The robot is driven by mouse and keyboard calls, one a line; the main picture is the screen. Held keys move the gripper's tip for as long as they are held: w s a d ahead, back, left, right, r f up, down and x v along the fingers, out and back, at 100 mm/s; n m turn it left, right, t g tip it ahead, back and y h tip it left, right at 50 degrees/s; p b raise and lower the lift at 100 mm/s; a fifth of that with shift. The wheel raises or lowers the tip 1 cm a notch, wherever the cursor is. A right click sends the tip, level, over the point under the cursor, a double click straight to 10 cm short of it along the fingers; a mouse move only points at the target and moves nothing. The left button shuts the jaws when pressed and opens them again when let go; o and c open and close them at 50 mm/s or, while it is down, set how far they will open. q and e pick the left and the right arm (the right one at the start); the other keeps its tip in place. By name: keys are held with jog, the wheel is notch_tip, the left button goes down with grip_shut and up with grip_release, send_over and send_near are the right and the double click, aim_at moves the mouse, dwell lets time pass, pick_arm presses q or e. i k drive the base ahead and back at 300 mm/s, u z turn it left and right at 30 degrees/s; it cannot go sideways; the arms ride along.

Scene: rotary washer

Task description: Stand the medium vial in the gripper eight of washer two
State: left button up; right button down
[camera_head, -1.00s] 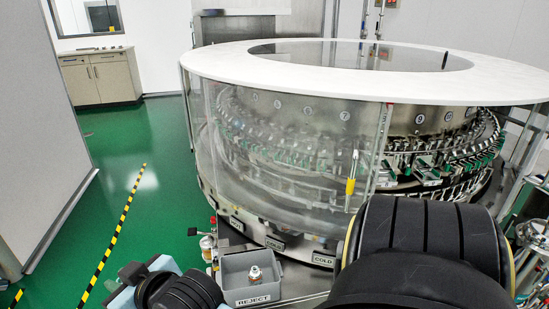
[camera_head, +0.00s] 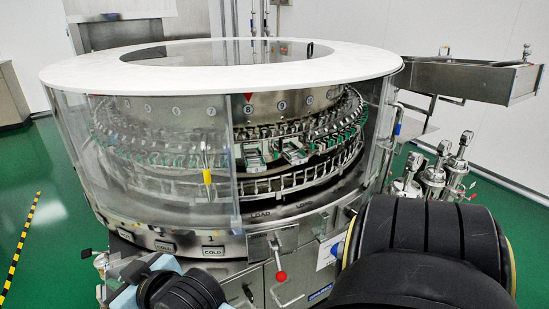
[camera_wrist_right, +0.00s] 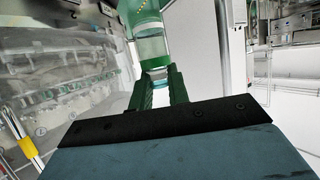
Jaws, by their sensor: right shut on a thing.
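In the right wrist view my right gripper (camera_wrist_right: 161,82) is shut on a clear glass vial (camera_wrist_right: 152,47). The vial stretches away beyond the fingertips toward the top edge, tinted green, its far end cut off. The rotary washer (camera_head: 225,145) stands ahead in the head view, with a ring of small grippers inside. A round plate reading 8 (camera_head: 247,108) sits under a red triangle, between plates 7 and 9. The gripper below plate eight (camera_head: 253,153) is small and hard to make out. My right arm hides its own gripper in the head view. My left gripper is out of view.
A curved clear guard (camera_head: 150,160) covers the washer's left side; its front right looks open above the LOAD ledge (camera_head: 262,215). A white ring top (camera_head: 85,72) overhangs. A red-knobbed lever (camera_head: 281,276) projects in front. Metal fittings (camera_head: 433,178) and a chute (camera_head: 455,78) stand right.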

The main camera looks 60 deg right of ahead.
aim_at(255, 165)
jog(key=z, duration=1.35)
